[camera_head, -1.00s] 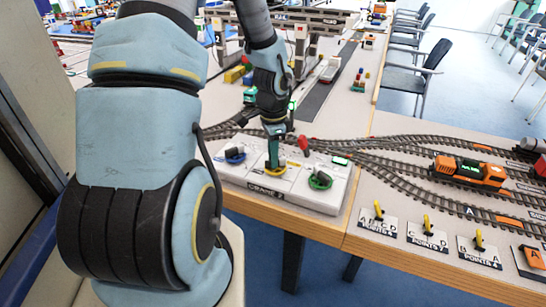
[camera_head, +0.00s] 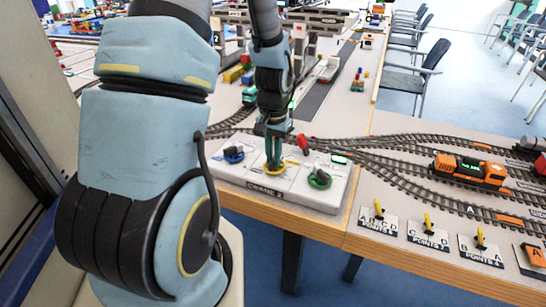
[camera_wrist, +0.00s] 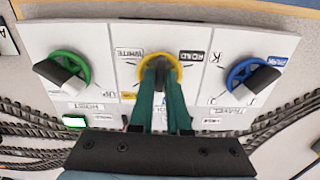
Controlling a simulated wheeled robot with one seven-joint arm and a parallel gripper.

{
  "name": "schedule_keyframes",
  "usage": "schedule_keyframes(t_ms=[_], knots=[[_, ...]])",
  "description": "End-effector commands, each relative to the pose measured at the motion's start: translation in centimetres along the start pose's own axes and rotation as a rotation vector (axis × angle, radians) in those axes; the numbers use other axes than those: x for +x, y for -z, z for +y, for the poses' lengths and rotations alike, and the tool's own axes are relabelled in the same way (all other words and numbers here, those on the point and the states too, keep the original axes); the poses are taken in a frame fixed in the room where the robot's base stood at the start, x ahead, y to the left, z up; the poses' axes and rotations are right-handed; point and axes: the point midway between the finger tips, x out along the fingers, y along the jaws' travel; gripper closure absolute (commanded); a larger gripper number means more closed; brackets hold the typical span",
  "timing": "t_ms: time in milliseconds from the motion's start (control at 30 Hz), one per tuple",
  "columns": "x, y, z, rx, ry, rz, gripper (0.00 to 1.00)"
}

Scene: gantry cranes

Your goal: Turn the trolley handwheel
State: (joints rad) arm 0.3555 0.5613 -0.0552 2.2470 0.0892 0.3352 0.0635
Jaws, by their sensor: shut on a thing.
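The yellow handwheel (camera_wrist: 172,62) is the middle one on the white crane 2 panel (camera_head: 225,174). The head view also shows it (camera_head: 275,171). My gripper (camera_wrist: 159,66) points down at it, with its two green fingers shut on the wheel's dark handle. The fingers hide most of the handle and part of the label below. In the head view my gripper (camera_head: 273,163) stands over the yellow wheel.
A blue handwheel (camera_head: 234,155) and a green handwheel (camera_head: 319,179) flank the yellow one, each with a dark handle. Tracks and an orange locomotive (camera_head: 470,170) lie to the right. The gantry crane is behind my arm.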

Motion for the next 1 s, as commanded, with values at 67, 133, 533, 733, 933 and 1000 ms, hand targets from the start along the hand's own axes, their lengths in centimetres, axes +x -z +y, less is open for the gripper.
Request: schedule_keyframes(t_ms=[67, 133, 533, 733, 933, 1000], knots=[[-0.01, 0.00, 0.04, -0.030, 0.000, 0.000, 1.00], [-0.01, 0.00, 0.04, -0.052, 0.000, 0.000, 1.00], [-0.03, 0.01, 0.07, -0.090, 0.000, 0.000, 1.00], [-0.03, 0.02, 0.06, -0.089, 0.000, 0.000, 1.00], [-0.03, 0.02, 0.06, -0.089, 0.000, 0.000, 0.64], [-0.02, 0.02, 0.06, -0.089, 0.000, 0.000, 0.56]])
